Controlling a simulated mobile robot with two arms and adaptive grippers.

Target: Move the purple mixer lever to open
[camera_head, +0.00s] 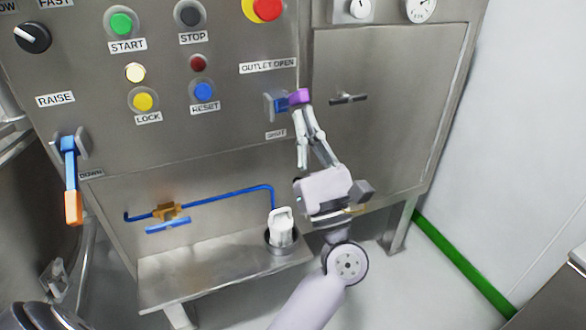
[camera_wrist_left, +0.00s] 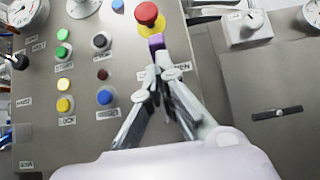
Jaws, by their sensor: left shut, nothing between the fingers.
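The purple mixer lever (camera_head: 299,97) sticks out to the right from its grey-blue mount (camera_head: 277,104) on the steel panel. It stands between the OUTLET OPEN label (camera_head: 268,67) above and the SHUT label (camera_head: 276,134) below. My left gripper (camera_head: 301,112) is shut and empty, with its fingertips right at the lever's underside. I cannot tell whether they touch it. In the left wrist view, the purple end (camera_wrist_left: 156,42) shows just beyond the fingertips (camera_wrist_left: 160,66), and the mount is hidden behind them. My right gripper is not in view.
A cabinet door with a handle (camera_head: 348,98) lies right of the lever. Several buttons, including a blue RESET one (camera_head: 204,91), are to its left. A blue lever with an orange grip (camera_head: 72,207) hangs far left. A white jug (camera_head: 281,228) stands below on the steel shelf (camera_head: 190,274).

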